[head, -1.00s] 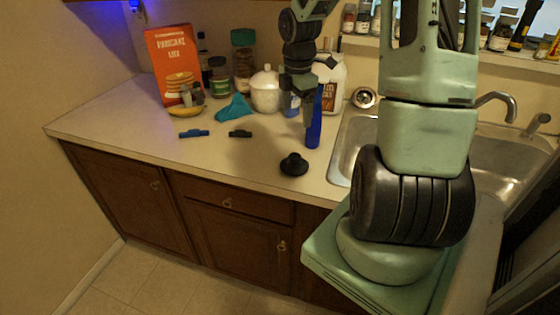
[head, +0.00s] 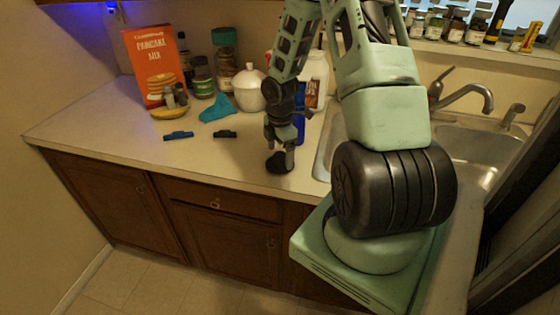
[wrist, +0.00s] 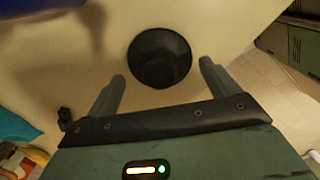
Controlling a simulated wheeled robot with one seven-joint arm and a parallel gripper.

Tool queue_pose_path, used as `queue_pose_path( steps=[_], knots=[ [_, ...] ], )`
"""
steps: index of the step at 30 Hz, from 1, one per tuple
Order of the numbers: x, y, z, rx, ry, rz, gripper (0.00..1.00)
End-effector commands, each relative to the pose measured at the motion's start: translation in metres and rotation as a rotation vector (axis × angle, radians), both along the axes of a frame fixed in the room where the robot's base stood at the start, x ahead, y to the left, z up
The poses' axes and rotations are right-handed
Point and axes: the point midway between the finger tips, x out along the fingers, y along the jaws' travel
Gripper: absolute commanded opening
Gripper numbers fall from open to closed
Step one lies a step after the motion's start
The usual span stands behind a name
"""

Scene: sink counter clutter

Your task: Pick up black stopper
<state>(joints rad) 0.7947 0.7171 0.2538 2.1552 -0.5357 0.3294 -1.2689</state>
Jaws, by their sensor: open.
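The black stopper (wrist: 160,57) stands on the counter in the wrist view, just beyond and between my two fingertips. My gripper (wrist: 162,72) is open, with a finger on each side and a little short of the stopper. In the head view my gripper (head: 281,160) points down over the stopper (head: 277,163) near the counter's front edge. It hides part of the stopper. I cannot tell whether a finger touches it.
A blue bottle (head: 299,127) stands just behind my gripper. The sink (head: 328,150) lies to the right. A blue cloth (head: 217,108), two small clips (head: 179,135) and a pancake mix box (head: 155,65) are to the left. The counter between is clear.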

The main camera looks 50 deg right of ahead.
Motion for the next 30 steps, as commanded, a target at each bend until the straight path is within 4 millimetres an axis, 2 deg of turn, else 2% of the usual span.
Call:
queue_pose_path(
  steps=[4,12,13,18,19,30],
  knots=[
    [0.000,0.001,-0.016,0.002,0.001,-0.001,0.87],
    [0.000,0.000,-0.020,0.000,-0.002,-0.002,0.87],
    [0.000,0.000,-0.020,0.001,-0.001,-0.002,0.85],
    [0.000,0.000,-0.020,0.001,-0.001,-0.002,0.40],
    [0.000,0.000,-0.020,0.001,-0.001,-0.002,0.37],
    [0.000,0.001,-0.021,0.002,0.000,-0.002,0.35]
  ],
)
